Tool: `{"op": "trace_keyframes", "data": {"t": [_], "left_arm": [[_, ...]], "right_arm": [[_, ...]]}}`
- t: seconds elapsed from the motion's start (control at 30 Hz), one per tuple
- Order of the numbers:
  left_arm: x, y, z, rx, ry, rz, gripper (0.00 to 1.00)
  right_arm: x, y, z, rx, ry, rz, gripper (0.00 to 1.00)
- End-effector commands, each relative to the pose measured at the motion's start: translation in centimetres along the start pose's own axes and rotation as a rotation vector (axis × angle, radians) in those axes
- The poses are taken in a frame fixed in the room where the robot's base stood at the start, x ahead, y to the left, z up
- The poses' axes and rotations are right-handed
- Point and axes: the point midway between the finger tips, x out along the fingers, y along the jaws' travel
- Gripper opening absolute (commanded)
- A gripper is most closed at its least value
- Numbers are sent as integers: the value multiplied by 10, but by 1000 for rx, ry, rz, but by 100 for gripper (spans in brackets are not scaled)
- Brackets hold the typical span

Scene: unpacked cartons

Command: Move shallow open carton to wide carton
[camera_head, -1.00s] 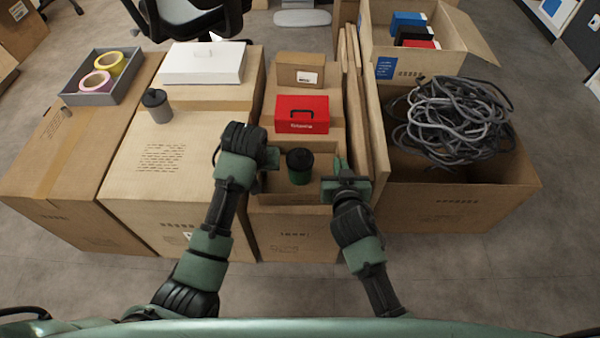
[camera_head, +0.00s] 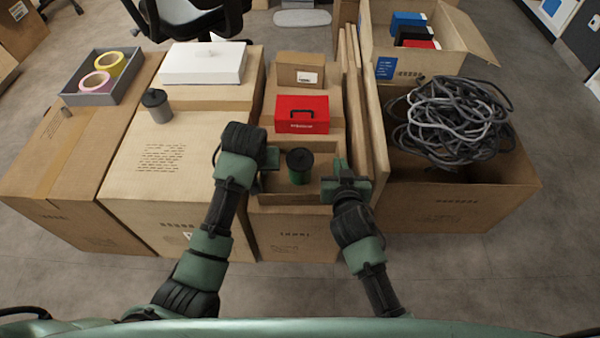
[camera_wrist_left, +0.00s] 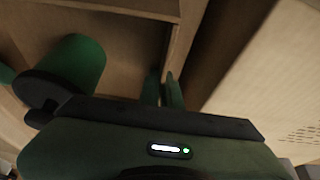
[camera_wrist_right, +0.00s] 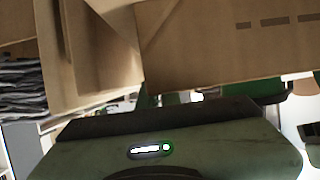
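The shallow open carton (camera_head: 292,197) is a low brown tray on top of a taller carton. A green cup with a black lid (camera_head: 299,166) stands inside it. My left gripper (camera_head: 271,160) is at its left wall; in the left wrist view the fingers (camera_wrist_left: 163,88) are close together with the wall between them. My right gripper (camera_head: 342,172) is at its right wall and looks closed on it; its fingertips are mostly hidden in the right wrist view. The wide carton is probably the big closed one (camera_head: 125,185) to the left, though I cannot be sure.
A red case (camera_head: 301,114) and a small brown box (camera_head: 300,72) stand behind the tray. A grey cup (camera_head: 157,107) and a white box (camera_head: 203,63) are on the left carton. Upright cardboard sheets (camera_head: 367,110) and a cable-filled carton (camera_head: 450,205) flank the right side.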

Motion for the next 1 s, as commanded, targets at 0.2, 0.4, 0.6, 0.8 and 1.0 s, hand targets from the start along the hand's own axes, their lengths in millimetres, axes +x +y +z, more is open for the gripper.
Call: {"op": "trace_keyframes", "data": {"t": [0.2, 0.4, 0.6, 0.8, 1.0], "left_arm": [[0, 0, 0, 0, 0, 0, 0], [-3, 0, -2, 0, 2, 0, 0], [-17, 0, -8, 0, 3, 0, 0], [-38, 0, -16, 0, 3, 0, 0], [-48, 0, -21, 0, 2, 0, 0]], "right_arm": [[0, 0, 0, 0, -1, 0, 0], [-1, 0, -3, 0, 1, 0, 0], [-7, 0, -17, 0, 2, 0, 0], [-16, 0, -38, 0, 1, 0, 0], [-20, 0, -48, 0, 1, 0, 0]]}}
